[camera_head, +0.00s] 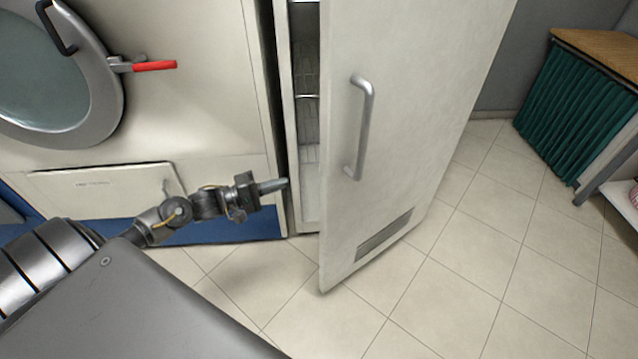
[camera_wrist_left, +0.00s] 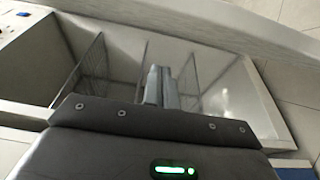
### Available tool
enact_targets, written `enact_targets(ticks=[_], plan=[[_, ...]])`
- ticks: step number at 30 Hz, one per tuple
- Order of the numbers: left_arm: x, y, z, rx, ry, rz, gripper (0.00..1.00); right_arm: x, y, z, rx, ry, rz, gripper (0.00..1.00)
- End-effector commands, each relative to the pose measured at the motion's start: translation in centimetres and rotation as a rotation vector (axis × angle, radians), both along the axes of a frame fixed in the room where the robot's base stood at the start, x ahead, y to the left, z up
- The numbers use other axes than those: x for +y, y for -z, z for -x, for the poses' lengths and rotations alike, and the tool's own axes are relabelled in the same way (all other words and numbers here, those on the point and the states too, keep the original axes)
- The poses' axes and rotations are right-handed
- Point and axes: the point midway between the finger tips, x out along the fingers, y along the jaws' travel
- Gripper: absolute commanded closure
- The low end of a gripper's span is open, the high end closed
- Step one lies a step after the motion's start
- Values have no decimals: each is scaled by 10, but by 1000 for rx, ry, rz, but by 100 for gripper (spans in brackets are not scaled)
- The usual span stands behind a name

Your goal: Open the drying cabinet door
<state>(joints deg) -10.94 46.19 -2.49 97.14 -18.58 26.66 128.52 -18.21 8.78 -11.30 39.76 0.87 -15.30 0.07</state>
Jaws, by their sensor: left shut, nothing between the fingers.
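The drying cabinet door (camera_head: 410,110) is a tall off-white panel with a vertical metal bar handle (camera_head: 362,127) and a vent near its bottom. It stands partly open, swung out to the right, with a gap on its left side. Through the gap the cabinet interior (camera_head: 307,120) shows pale walls and wire racks. My left gripper (camera_head: 275,186) is shut and empty, at the left edge of the opening, apart from the handle. In the left wrist view its fingers (camera_wrist_left: 162,88) point into the cabinet, between the racks (camera_wrist_left: 92,70). My right gripper is out of view.
A washing machine with a round door (camera_head: 50,90) and a red-handled latch (camera_head: 153,66) stands left of the cabinet. A table with a green curtain (camera_head: 575,110) stands at the right. The tiled floor (camera_head: 470,265) before and right of the door is clear.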

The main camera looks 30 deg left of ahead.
Motion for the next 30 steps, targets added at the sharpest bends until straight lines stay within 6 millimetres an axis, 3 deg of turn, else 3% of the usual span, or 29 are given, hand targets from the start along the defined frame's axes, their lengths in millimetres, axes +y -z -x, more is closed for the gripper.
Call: enact_targets(ticks=[8, 19, 24, 30], plan=[[-15, -1, -21, -3, -2, -1, 100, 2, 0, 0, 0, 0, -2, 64], [-62, -1, -81, -3, -2, -2, 100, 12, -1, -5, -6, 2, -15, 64], [-84, 0, -69, 1, -1, -2, 100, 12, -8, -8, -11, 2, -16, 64], [-96, 1, -63, 0, -2, -3, 100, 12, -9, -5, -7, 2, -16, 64]])
